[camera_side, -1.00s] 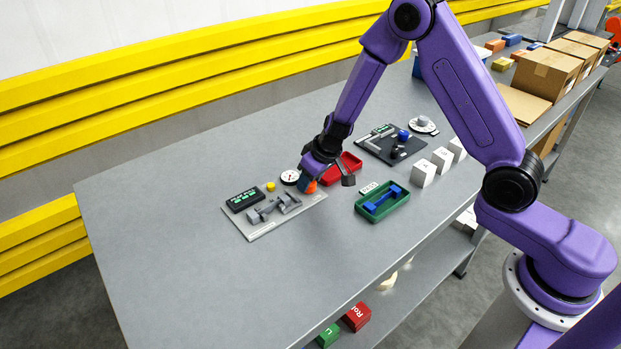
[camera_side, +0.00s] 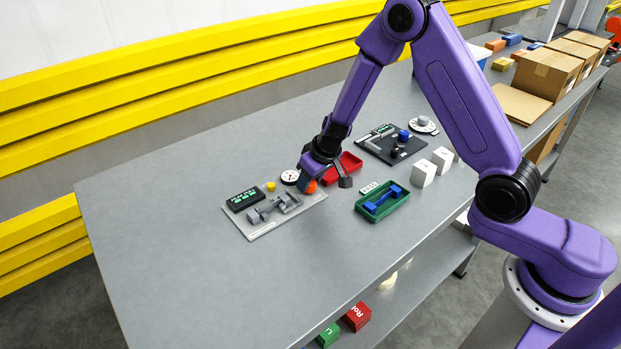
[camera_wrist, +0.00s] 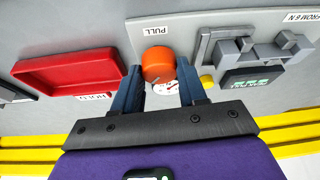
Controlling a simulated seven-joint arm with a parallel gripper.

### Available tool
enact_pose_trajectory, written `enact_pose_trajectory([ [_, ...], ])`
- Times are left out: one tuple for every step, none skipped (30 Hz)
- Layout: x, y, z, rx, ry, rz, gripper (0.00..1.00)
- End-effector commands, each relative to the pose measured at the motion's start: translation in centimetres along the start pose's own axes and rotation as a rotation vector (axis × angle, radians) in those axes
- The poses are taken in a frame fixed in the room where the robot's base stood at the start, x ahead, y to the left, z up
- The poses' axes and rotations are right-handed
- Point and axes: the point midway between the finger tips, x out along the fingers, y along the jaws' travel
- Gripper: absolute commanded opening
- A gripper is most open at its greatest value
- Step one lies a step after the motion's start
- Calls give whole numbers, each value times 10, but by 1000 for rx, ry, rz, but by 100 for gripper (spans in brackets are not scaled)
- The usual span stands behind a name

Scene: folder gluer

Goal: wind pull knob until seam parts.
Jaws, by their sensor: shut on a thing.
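The orange pull knob (camera_wrist: 158,64) sits between the two fingers of my gripper (camera_wrist: 158,75) in the wrist view, beside a label reading PULL (camera_wrist: 155,31). My gripper is shut on the knob. In the side view the knob (camera_side: 311,187) shows below my gripper (camera_side: 318,178), at the right end of the grey test plate (camera_side: 300,213). The plate carries a grey clamp-like fixture (camera_side: 274,208), a dark display (camera_side: 243,199) with green digits and a yellow button (camera_side: 270,187). The seam cannot be made out.
A red tray (camera_side: 347,162) lies just behind my gripper. A black fixture board (camera_side: 376,154) is farther back. The table's left is clear.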

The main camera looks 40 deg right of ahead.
Motion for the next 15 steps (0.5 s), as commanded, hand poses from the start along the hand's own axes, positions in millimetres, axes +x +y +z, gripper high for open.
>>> enact_pose_trajectory([
  [0,0,0,1,1,0,11],
  [0,0,0,1,1,0,11],
  [0,0,0,1,1,0,11],
  [0,0,0,1,1,0,11],
  [0,0,0,1,1,0,45],
  [0,0,0,0,1,0,58],
  [0,0,0,0,1,0,66],
  [0,0,0,0,1,0,66],
  [0,0,0,0,1,0,66],
  [0,0,0,0,1,0,66],
  [0,0,0,0,1,0,66],
  [0,0,0,0,1,0,66],
  [0,0,0,0,1,0,66],
  [0,0,0,0,0,0,66],
  [0,0,0,0,0,0,66],
])
